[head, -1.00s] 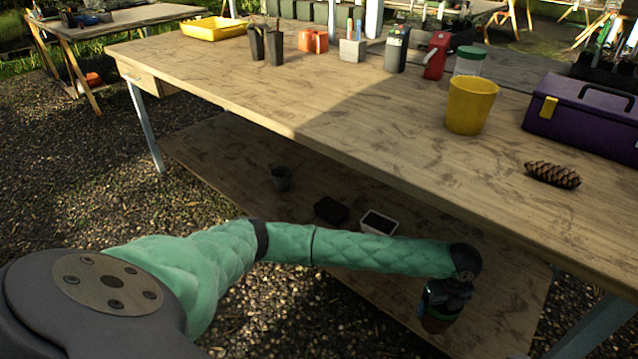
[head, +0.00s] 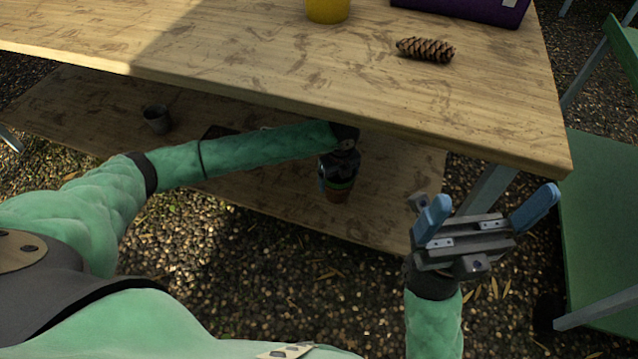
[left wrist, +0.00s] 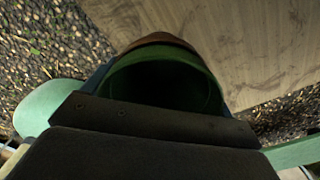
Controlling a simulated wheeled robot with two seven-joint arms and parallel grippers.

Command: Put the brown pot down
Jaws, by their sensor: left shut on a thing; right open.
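In the left wrist view, the pot's brown edge (left wrist: 160,40) shows around a dark green opening, below the camera. I cannot tell whether its base touches the shelf. My right gripper (head: 487,212) is open and empty, in front of the table's right end.
The wooden lower shelf (head: 270,205) has a grey pot (head: 157,119) at left and free room around the brown pot. The tabletop (head: 270,60) overhangs it, with a pinecone (head: 426,49), yellow pot (head: 328,8) and purple toolbox (head: 470,8). A green chair (head: 600,200) stands at right.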

